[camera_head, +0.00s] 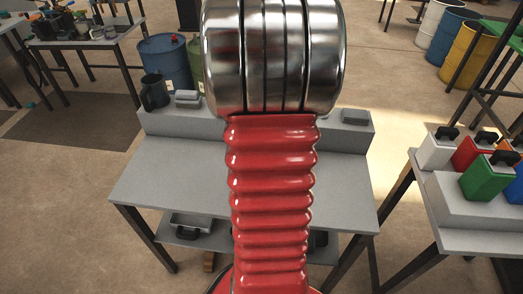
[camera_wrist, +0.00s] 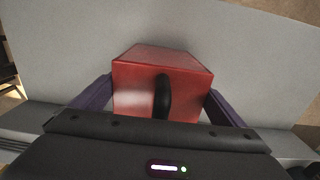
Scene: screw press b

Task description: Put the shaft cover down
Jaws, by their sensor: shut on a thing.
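A red block-shaped cover with a black handle (camera_wrist: 135,88), which I take to be the shaft cover, is in the wrist view. My gripper (camera_wrist: 160,84) is shut on it, with one purple finger on each of its sides. A pale grey surface (camera_wrist: 245,50) lies behind and under the cover. I cannot tell whether the cover touches it. In the head view my own arm hides the gripper, the held cover and the middle of the grey bench (camera_head: 165,185).
The bench's raised back ledge holds a dark mug (camera_head: 154,92), grey blocks (camera_head: 187,98) and another grey piece (camera_head: 355,117). Its visible lower top is clear on both sides. A right-hand bench (camera_head: 455,238) carries white, red, green and blue handled blocks. Barrels stand behind.

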